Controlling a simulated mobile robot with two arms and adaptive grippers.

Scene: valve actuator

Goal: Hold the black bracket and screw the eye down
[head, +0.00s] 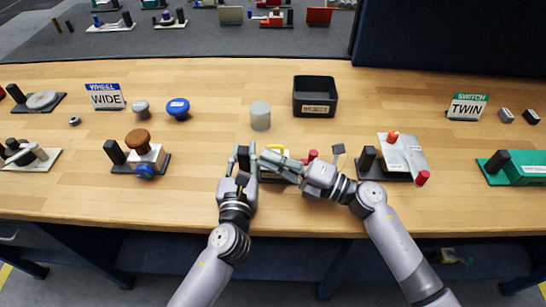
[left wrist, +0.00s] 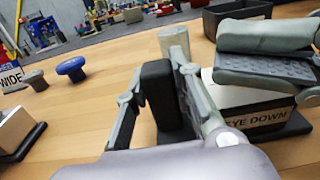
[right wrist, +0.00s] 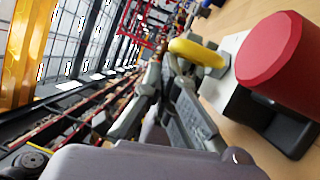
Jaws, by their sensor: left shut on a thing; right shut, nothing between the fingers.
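The black bracket (left wrist: 160,90) is an upright dark post. My left gripper (head: 241,160) is shut on it; in the left wrist view its fingers (left wrist: 160,75) stand on both sides of the post. The yellow eye (head: 277,149) sits on the pale block behind my right fingers; the right wrist view shows it as a thick yellow ring (right wrist: 197,52). My right gripper (head: 266,160) is shut and empty, lying across the unit beside the eye. In the right wrist view its fingertips (right wrist: 170,65) are close to the ring; contact is unclear. A label on the block (left wrist: 257,121) reads "EYE DOWN".
A red cylinder (right wrist: 275,60) stands at the unit's right end. A grey cylinder (head: 260,117) and a black tray (head: 333,108) are behind it. Units with a brown knob (head: 138,140) and red knobs (head: 422,178) flank it. The table front is mostly clear.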

